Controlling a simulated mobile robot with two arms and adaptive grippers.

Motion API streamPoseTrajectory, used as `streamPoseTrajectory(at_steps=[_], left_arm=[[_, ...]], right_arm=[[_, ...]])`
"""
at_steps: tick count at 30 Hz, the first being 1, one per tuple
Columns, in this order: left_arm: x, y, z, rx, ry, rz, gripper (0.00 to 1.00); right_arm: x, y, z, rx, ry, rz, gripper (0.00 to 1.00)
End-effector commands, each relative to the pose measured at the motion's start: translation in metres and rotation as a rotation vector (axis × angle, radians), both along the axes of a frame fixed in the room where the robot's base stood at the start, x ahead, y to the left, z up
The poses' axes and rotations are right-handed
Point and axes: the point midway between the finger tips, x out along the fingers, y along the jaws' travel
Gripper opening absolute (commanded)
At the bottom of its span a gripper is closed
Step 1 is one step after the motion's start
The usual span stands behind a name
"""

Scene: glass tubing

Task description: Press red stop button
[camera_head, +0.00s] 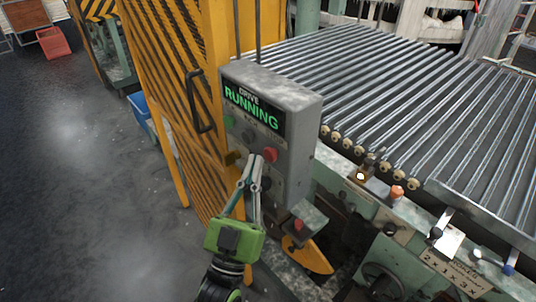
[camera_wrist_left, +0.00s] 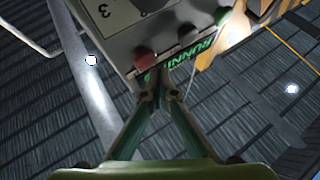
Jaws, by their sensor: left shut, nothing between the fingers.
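A grey control box (camera_head: 297,135) carries a display (camera_head: 252,109) reading "DRIVE RUNNING" in green. Below the display are a green button (camera_head: 228,121), a dark button (camera_head: 249,136) and a red button (camera_head: 270,155). My left gripper (camera_head: 254,161) is shut and empty, its tips just left of and below the red button in the head view. In the left wrist view the red button (camera_wrist_left: 144,58) lies beyond and left of the fingertips (camera_wrist_left: 162,96); a gap seems to remain. My right gripper is out of view.
A yellow mesh guard (camera_head: 165,70) with a dark handle stands left of the box. A roller conveyor (camera_head: 400,100) runs behind and right. Another red button (camera_head: 298,225) sits lower on the machine, and an orange knob (camera_head: 397,191) is further right. Open floor lies left.

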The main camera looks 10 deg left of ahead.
Motion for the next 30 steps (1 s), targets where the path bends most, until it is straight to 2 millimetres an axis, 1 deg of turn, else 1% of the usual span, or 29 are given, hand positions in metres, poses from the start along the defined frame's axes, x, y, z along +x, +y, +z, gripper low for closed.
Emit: streamPoseTrajectory(at_steps=[11, 21, 30], left_arm=[[0.0001, -0.0001, 0.0, 0.0, 0.0, 0.0, 0.0], [0.0067, -0.0053, 0.0004, 0.0, 0.0, 0.0, 0.0], [0.0068, -0.0053, 0.0002, 0.0, 0.0, 0.0, 0.0]], right_arm=[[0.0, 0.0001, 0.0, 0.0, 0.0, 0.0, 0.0], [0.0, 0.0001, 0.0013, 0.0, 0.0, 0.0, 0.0], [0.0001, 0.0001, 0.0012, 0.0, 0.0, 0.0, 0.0]])
